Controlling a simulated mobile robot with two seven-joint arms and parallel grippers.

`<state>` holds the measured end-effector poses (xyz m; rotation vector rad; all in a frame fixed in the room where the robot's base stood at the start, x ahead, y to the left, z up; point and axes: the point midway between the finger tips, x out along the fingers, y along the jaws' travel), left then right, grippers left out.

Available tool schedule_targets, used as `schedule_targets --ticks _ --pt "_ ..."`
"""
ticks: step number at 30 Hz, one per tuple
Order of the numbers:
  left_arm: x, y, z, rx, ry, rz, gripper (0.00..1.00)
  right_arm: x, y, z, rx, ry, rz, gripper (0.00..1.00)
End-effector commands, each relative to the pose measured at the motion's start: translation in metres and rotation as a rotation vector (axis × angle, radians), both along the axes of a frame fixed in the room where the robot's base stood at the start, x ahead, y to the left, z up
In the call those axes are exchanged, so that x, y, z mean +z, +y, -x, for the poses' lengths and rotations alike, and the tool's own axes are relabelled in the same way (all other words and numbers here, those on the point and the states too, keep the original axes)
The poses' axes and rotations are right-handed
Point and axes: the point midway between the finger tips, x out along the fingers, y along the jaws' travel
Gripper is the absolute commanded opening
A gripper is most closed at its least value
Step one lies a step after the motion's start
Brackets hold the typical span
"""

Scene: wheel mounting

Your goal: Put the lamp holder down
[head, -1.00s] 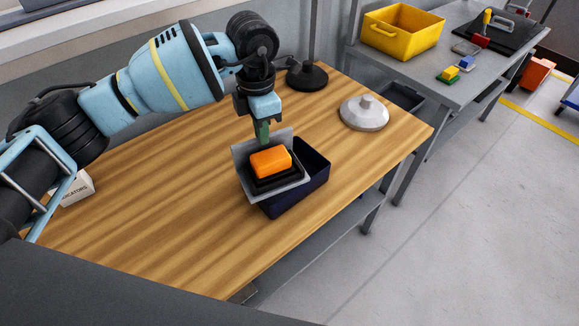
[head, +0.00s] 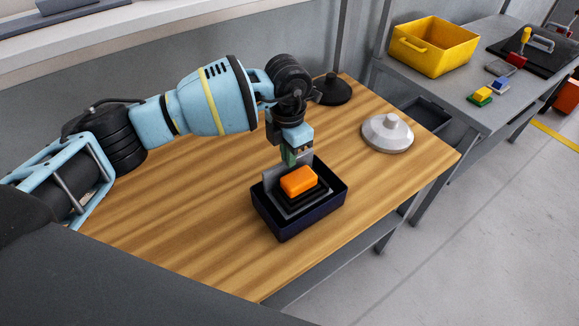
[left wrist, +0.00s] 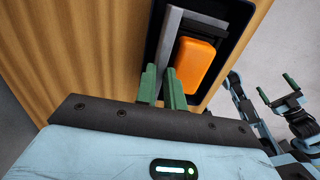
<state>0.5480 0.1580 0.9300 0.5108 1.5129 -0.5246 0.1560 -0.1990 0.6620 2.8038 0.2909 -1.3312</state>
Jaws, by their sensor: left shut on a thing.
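The lamp holder (head: 298,182) is a grey bracket with a black base and an orange lamp on top. My left gripper (head: 290,158) is shut on the bracket's upright grey edge, which shows between its green fingers (left wrist: 160,82) in the left wrist view. The holder sits within the walls of the dark blue open box (head: 275,226), looking about level. Whether its underside touches the box floor is hidden. In the left wrist view, the orange lamp (left wrist: 194,65) is right of the fingers. My right gripper (left wrist: 277,88) shows there, open and empty, off the table's side.
The box stands on the wooden table (head: 190,220) near its front edge. A grey domed lid-like object (head: 387,133) and a black round stand base (head: 333,90) are behind it. A grey bench with a yellow bin (head: 434,48) is at the back right. The table's left part is clear.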

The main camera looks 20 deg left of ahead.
Motion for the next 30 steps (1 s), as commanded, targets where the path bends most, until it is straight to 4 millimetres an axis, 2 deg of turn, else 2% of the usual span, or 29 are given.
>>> schedule_targets --ticks 7,16,27,28,30 --pt "-0.004 0.000 0.000 -0.001 -0.002 0.001 0.00 0.004 0.001 -0.006 -0.002 -0.015 -0.003 0.94" --pt "-0.038 -0.001 0.000 -0.001 -0.001 0.001 0.00 0.004 0.001 -0.007 -0.002 -0.016 -0.003 0.94" --pt "-0.041 -0.001 0.000 -0.001 -0.002 0.001 0.00 0.002 0.001 -0.005 -0.001 -0.012 -0.003 0.94" --pt "-0.043 0.000 0.000 -0.001 -0.001 0.001 0.12 0.002 0.001 -0.005 -0.001 -0.012 -0.003 0.94" --pt "-0.042 0.000 0.000 -0.001 -0.001 0.001 0.21 0.002 0.000 -0.005 -0.001 -0.010 -0.001 0.94"
